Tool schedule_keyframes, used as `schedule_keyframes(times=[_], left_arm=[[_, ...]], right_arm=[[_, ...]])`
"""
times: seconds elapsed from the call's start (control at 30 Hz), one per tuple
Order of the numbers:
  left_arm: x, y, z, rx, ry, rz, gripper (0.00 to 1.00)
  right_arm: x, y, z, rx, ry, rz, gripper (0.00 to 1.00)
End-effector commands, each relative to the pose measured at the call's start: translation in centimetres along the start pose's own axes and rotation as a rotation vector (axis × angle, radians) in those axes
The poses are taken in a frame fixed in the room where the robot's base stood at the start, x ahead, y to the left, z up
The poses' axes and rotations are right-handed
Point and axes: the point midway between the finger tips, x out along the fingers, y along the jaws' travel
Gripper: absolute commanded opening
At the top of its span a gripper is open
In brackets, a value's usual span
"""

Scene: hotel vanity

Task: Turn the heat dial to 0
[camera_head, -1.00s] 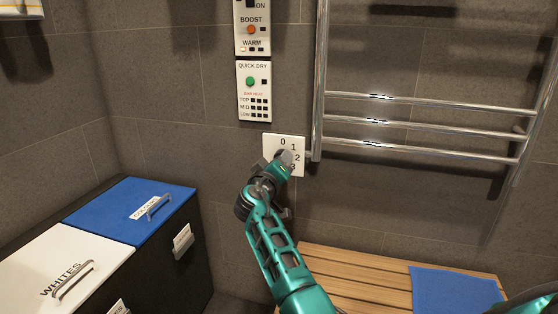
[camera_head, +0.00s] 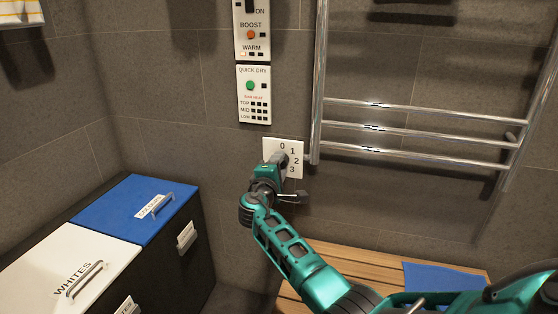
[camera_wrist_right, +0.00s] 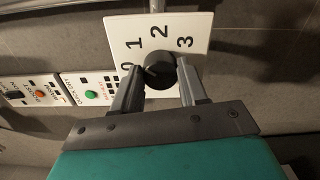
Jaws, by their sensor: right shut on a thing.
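The heat dial (camera_wrist_right: 159,72) is a dark round knob on a white wall plate (camera_wrist_right: 120,38) marked 0, 1, 2 and 3. In the head view the plate (camera_head: 296,146) is on the tiled wall beside the towel rail, and my right gripper (camera_head: 279,161) covers most of the dial. In the right wrist view my right gripper (camera_wrist_right: 160,78) has one finger on each side of the dial and is shut on it. A pale line on the dial's face points toward the 0 side. The left gripper is not in view.
A control panel (camera_head: 253,94) with boost and quick dry buttons is above the plate. A chrome towel rail (camera_head: 420,132) is on the right. A wooden bench (camera_head: 340,258) with a blue towel (camera_head: 440,276) is below. Lidded blue (camera_head: 130,205) and white (camera_head: 70,262) bins stand left.

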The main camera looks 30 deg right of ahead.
Motion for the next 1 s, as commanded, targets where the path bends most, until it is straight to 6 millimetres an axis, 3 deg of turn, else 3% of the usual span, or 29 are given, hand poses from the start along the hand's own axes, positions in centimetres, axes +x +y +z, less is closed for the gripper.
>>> schedule_keyframes(times=[0.5,1.0], left_arm=[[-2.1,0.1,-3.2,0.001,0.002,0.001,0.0],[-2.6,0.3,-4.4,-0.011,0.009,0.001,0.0]], right_arm=[[0.1,0.6,0.0,-0.452,0.0,0.004,0.12],[0.1,0.4,-0.1,-0.642,0.001,0.003,0.12]])
